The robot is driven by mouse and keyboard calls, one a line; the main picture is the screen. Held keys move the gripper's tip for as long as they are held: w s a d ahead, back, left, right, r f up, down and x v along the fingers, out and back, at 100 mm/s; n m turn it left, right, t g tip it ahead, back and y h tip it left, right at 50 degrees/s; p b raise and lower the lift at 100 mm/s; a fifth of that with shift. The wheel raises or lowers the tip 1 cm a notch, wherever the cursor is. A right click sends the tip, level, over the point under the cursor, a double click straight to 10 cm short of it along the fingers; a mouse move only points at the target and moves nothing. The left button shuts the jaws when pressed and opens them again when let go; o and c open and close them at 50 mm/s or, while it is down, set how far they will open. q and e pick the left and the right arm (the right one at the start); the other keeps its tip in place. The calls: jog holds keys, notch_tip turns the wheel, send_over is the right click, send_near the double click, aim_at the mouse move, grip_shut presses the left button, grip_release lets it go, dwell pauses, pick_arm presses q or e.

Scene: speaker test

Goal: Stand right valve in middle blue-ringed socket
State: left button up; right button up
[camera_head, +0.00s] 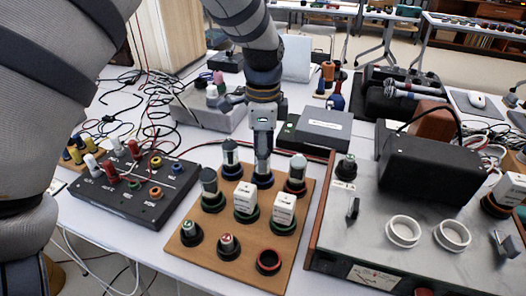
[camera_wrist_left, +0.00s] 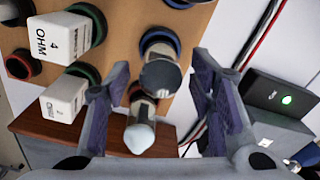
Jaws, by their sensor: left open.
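The wooden board (camera_head: 248,262) lies at the front of the table and holds several sockets. A valve (camera_head: 263,168) stands about upright in the middle blue-ringed socket (camera_head: 262,182) of the back row. In the left wrist view its grey domed top (camera_wrist_left: 160,75) shows below the blue ring (camera_wrist_left: 160,40). My left gripper (camera_head: 263,145) is over this valve, fingers open on both sides of it. Gaps show between the fingers and the valve. A white-topped valve (camera_head: 297,172) stands in the right back socket; it also shows in the left wrist view (camera_wrist_left: 140,137). My right gripper is out of view.
A dark-capped valve (camera_head: 230,155) stands back left on the board. White boxes (camera_head: 245,198) marked OHM stand in front of the gripper. A black jack box (camera_head: 140,190) lies left, a wood-edged metal panel (camera_head: 375,235) right. Black boxes (camera_head: 322,128) and wires lie behind.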

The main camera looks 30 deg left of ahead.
pick_arm(q)
notch_tip(320, 180, up, 13)
jog(key=shift+f+p, duration=0.2)
jog(key=shift+p, duration=0.1)
